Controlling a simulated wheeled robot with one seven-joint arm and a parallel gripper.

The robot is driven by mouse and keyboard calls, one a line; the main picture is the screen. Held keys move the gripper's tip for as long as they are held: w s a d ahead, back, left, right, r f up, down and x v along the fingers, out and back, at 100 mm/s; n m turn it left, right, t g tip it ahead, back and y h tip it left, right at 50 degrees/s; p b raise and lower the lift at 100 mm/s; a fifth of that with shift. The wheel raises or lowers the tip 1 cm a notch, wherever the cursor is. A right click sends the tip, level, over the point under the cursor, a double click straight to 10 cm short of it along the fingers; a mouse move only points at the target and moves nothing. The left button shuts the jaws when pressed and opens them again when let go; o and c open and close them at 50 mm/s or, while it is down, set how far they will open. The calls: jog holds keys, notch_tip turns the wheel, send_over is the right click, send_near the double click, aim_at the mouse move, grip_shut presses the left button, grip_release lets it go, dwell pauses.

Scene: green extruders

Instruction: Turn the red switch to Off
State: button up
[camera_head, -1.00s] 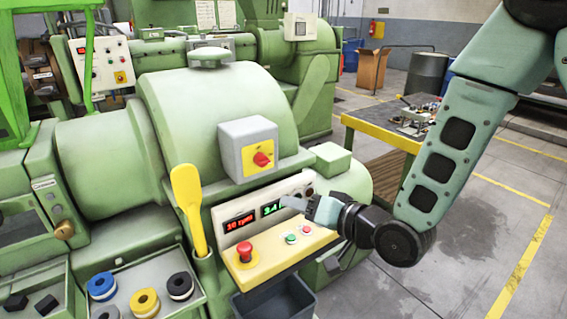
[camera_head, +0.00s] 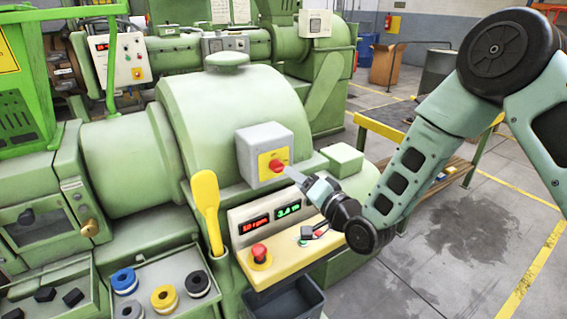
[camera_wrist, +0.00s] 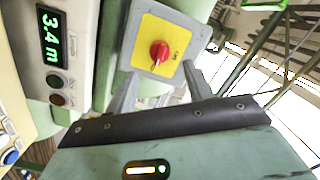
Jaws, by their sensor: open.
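The red switch (camera_head: 277,166) is a rotary knob on a yellow plate, on the front of a grey box (camera_head: 252,145) fixed to the green machine. In the wrist view the red switch (camera_wrist: 159,53) lies ahead of my gripper, between the lines of its two fingers. My gripper (camera_head: 292,174) is just to the right of the knob in the head view. Its fingers (camera_wrist: 158,82) are apart with nothing between them, and the knob seems just beyond the tips. The lettering on the plate is too small to read surely.
Below the box is a panel with red and green displays (camera_head: 272,215) and a red mushroom button (camera_head: 259,253). A yellow scoop-like handle (camera_head: 207,205) stands upright to the left. A tray holds several coloured rings (camera_head: 164,299). Open floor lies to the right.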

aim_at(278, 168)
jog(key=p+x, duration=0.2)
jog(key=x, duration=0.4)
jog(key=shift+w+a, duration=0.1)
jog(key=c, duration=1)
